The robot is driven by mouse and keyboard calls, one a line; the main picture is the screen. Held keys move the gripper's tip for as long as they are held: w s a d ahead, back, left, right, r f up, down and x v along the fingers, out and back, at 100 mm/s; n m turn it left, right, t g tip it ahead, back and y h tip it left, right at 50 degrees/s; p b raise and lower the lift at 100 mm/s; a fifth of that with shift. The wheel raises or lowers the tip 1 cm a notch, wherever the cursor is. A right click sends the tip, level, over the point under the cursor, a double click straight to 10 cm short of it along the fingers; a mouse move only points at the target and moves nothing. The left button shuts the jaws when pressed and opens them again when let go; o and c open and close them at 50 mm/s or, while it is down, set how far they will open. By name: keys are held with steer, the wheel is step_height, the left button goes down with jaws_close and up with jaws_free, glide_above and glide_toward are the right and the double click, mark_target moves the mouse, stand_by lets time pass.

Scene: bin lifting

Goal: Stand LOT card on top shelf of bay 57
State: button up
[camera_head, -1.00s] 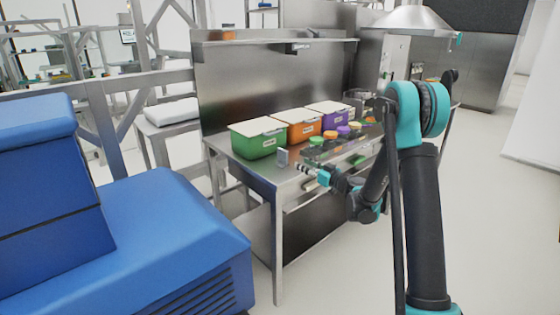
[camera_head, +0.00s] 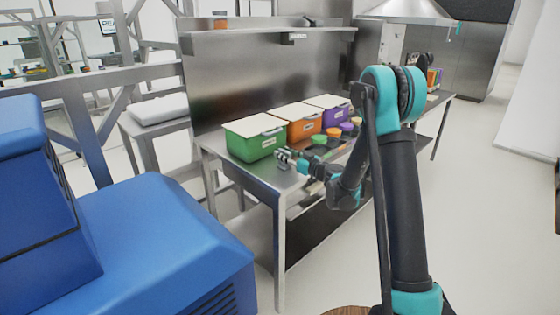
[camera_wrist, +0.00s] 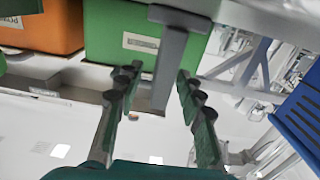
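A small grey T-shaped piece (camera_wrist: 172,60), which looks like the card on its stand, shows between my fingertips in the wrist view. No lettering on it can be read. My gripper (camera_head: 283,156) is low over the near left end of the steel table (camera_head: 262,181), in front of the green bin (camera_head: 250,145). In the wrist view my gripper (camera_wrist: 157,80) has its fingers apart on either side of the grey piece, with a gap visible at the left finger. A steel shelf (camera_head: 240,34) runs along the back panel above the table; its small tag (camera_head: 297,37) is unreadable.
An orange bin (camera_head: 304,128) and a purple bin (camera_head: 331,119) stand right of the green bin. Several coloured round-topped items, such as a green one (camera_head: 319,139), stand before them. A blue machine (camera_head: 150,235) fills the lower left.

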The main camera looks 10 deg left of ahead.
steer(key=shift+w+a, duration=0.1)
steer(key=shift+a, duration=0.05)
jaws_close()
steer(key=shift+r, duration=0.15)
